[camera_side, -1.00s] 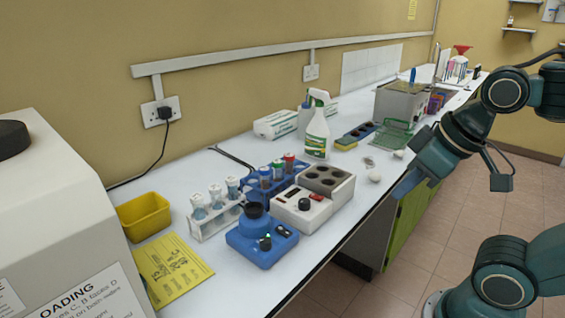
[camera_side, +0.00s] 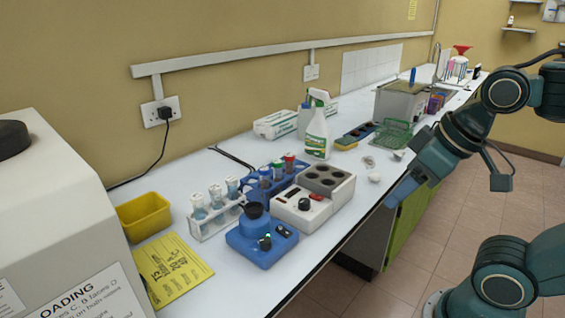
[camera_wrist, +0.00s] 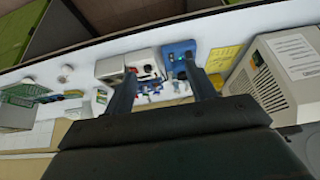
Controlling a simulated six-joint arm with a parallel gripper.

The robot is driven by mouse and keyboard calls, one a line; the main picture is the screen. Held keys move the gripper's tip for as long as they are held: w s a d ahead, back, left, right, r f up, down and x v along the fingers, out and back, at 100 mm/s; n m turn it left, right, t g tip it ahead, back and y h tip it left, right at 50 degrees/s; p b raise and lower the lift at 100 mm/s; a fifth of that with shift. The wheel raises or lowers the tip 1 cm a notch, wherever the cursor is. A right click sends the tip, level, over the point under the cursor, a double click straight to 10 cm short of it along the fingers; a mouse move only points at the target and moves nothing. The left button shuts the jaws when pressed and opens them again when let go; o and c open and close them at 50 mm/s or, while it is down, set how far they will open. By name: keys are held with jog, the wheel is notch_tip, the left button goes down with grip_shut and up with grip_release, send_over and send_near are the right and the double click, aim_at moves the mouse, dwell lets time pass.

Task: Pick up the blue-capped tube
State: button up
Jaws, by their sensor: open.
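The blue-capped tube (camera_side: 264,174) stands upright at the left end of a blue rack (camera_side: 255,191), beside a green-capped tube (camera_side: 278,168) and a red-capped tube (camera_side: 289,162). My gripper (camera_side: 398,193) is in the air off the bench's front edge, well to the right of the rack and not touching anything. In the wrist view its two fingers are spread wide apart with nothing between them (camera_wrist: 160,82). The rack's tubes are small and partly behind the fingers there, so I cannot pick out the blue cap.
A white heating block (camera_side: 312,200) and a blue mixer (camera_side: 262,240) stand in front of the rack. A white rack (camera_side: 214,222) with several pale-capped tubes is to its left. A spray bottle (camera_side: 318,138) stands behind. A yellow tub (camera_side: 143,217) is at far left.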

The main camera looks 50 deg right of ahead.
jog(key=w+r+n+g, duration=0.1)
jog(key=w+r+n, duration=0.45)
jog(key=w, duration=0.35)
jog(key=n+g, duration=0.5)
jog(key=n, duration=1)
send_over(265, 168)
notch_tip(265, 168, down, 9)
jog(key=shift+f, duration=0.1)
jog(key=shift+f, duration=4.15)
